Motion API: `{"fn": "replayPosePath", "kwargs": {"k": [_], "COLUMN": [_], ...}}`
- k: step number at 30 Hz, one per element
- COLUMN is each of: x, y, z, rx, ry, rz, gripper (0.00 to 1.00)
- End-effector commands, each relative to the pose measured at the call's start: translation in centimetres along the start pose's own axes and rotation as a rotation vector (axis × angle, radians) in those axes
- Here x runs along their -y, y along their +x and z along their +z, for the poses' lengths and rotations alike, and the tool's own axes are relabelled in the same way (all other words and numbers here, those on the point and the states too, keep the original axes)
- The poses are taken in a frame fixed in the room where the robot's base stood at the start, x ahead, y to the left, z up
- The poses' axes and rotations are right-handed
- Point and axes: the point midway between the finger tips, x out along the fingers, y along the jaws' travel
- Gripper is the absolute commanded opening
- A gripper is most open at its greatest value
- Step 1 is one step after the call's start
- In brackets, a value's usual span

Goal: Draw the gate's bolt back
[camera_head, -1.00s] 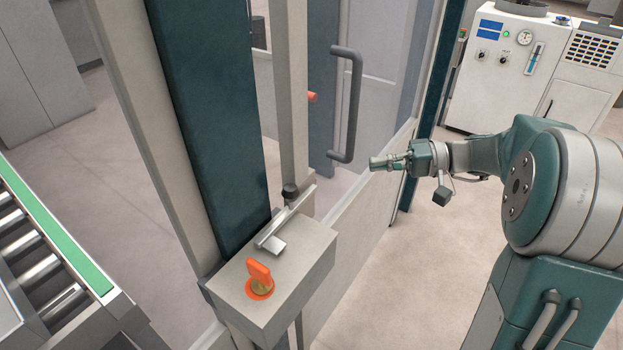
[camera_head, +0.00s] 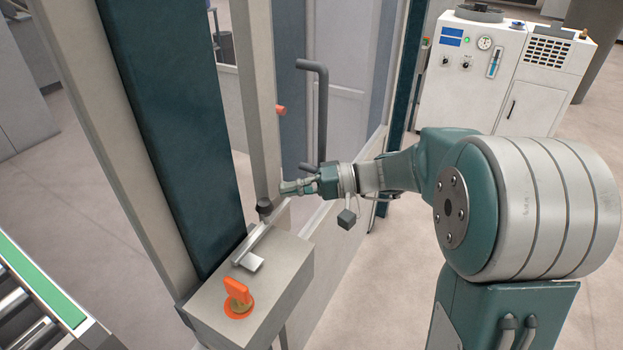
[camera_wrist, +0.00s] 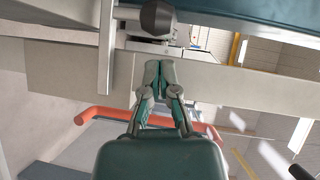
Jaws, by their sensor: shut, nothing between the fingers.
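A light metal bar (camera_head: 262,240), which looks like the bolt, lies slanting along the top of a grey box (camera_head: 270,285) on the gate post. A dark round knob (camera_head: 265,206) stands at its far end, and it also shows at the top of the wrist view (camera_wrist: 158,18). My gripper (camera_head: 284,187) is shut and empty, just right of and above the knob in the head view. In the wrist view my shut fingertips (camera_wrist: 160,68) point towards the knob, with a visible space between. I cannot tell whether the fingers touch the bar.
An orange key-like switch (camera_head: 237,293) sits on the box's near end. A dark upright pull handle (camera_head: 320,115) stands behind my wrist. An orange-red handle (camera_wrist: 205,130) shows in the wrist view. A roller conveyor (camera_head: 35,300) is at lower left; a white cabinet (camera_head: 490,65) stands behind.

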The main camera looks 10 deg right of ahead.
Motion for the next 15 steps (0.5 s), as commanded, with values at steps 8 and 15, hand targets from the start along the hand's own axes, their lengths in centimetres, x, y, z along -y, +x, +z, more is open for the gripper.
{"fn": "replayPosePath", "kwargs": {"k": [8,15], "x": [-0.05,-0.05], "y": [1.26,1.25], "z": [1.26,1.26], "rx": [0.001,0.001], "ry": [0.000,0.000], "rz": [0.000,0.000], "gripper": [0.00,0.00]}}
